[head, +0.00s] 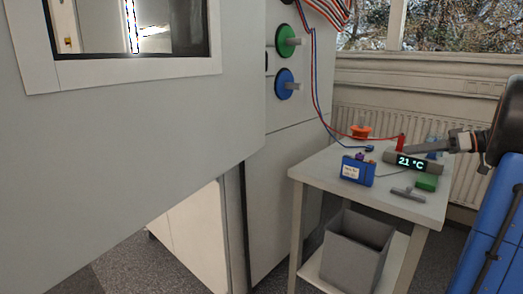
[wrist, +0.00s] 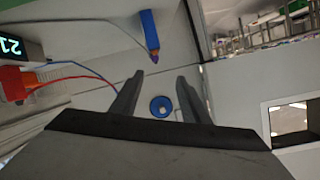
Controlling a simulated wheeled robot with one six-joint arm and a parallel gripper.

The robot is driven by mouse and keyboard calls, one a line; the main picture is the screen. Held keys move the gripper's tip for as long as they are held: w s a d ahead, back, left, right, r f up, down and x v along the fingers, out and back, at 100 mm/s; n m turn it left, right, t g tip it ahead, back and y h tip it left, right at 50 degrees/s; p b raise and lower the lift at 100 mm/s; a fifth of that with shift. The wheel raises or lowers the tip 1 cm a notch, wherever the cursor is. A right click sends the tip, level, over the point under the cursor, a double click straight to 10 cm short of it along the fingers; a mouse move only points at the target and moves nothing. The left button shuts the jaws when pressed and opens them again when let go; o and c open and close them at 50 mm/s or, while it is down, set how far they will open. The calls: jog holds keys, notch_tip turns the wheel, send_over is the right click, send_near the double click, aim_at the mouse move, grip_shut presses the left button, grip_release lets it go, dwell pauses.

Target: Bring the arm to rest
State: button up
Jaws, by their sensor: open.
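My arm reaches in from the right edge of the head view, with my gripper (head: 412,150) pointing left above the small table, in front of a display box (head: 400,164) reading 21 °C. In the wrist view my gripper (wrist: 159,84) has its two fingers spread apart with nothing between them. A round blue knob (wrist: 161,107) shows beyond the gap between the fingers; in the head view the blue knob (head: 286,85) sits on the cabinet side, apart from the gripper.
The table (head: 330,165) holds a blue battery pack (head: 357,171), an orange clamp (head: 361,131), a red clamp (head: 400,143), a green block (head: 427,182) and a grey T-shaped piece (head: 408,194). Red and blue cables hang beside the cabinet. A large cabinet door (head: 140,150) fills the left. A grey bin (head: 355,250) stands below.

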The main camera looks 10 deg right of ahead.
jog(key=s+a+f+m+g+h, duration=0.1)
jog(key=s+a+f+g, duration=0.15)
jog(key=a, duration=0.65)
jog(key=s+a+f+m+g+h, duration=0.1)
jog(key=s+a+f+h, duration=0.15)
jog(key=a, duration=0.55)
jog(key=s+a+f+m+g+h, duration=0.1)
jog(key=s+a+f+g, duration=0.15)
jog(key=a, duration=0.65)
jog(key=s+a+f+m+h, duration=0.1)
jog(key=s+a+f+h, duration=0.2)
jog(key=s+f, duration=0.3)
jog(key=s+a+f+m+t+h, duration=0.1)
jog(key=s+a+f+h, duration=0.2)
jog(key=s, duration=1)
notch_tip(320, 180, down, 4)
jog(key=shift+a+r, duration=0.1)
jog(key=shift+a, duration=0.65)
